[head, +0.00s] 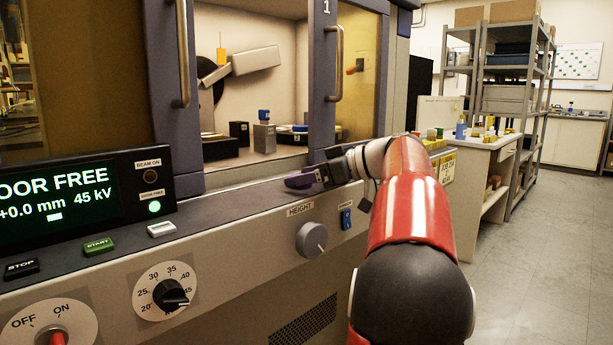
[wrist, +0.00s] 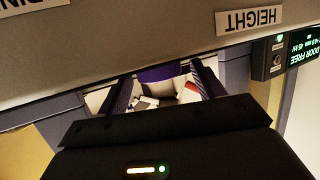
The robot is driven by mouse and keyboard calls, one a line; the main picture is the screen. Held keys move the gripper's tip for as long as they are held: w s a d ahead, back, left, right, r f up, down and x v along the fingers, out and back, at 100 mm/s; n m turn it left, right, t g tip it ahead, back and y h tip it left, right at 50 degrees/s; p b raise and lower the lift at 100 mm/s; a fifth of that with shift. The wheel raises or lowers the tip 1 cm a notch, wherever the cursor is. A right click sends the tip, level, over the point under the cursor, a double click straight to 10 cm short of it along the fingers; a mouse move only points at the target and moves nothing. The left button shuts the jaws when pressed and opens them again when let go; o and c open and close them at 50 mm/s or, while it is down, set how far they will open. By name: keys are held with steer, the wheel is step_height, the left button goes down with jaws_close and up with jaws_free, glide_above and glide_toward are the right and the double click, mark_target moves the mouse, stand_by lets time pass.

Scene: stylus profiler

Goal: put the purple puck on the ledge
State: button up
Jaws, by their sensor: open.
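The purple puck (head: 299,181) shows at the left end of my gripper (head: 312,178) in the head view, over the dark grey ledge (head: 235,203) in front of the machine's opening. I cannot tell whether the puck touches the ledge. In the wrist view, a purple strip of the puck (wrist: 158,73) shows between the two fingertips of my gripper (wrist: 160,82). The fingers are apart, one on each side of it. Much of the puck is hidden by the gripper in the head view.
The chamber behind the ledge holds dark blocks (head: 239,132) and a grey block with a blue top (head: 264,137). Door handles (head: 334,63) stand beside the opening. A height knob (head: 311,239) is on the panel below. A white bench (head: 480,160) stands to the right.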

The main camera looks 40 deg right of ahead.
steer(key=shift+r, duration=0.1)
steer(key=shift+r+p, duration=0.2)
steer(key=shift+p, duration=0.1)
steer(key=v, duration=1.2)
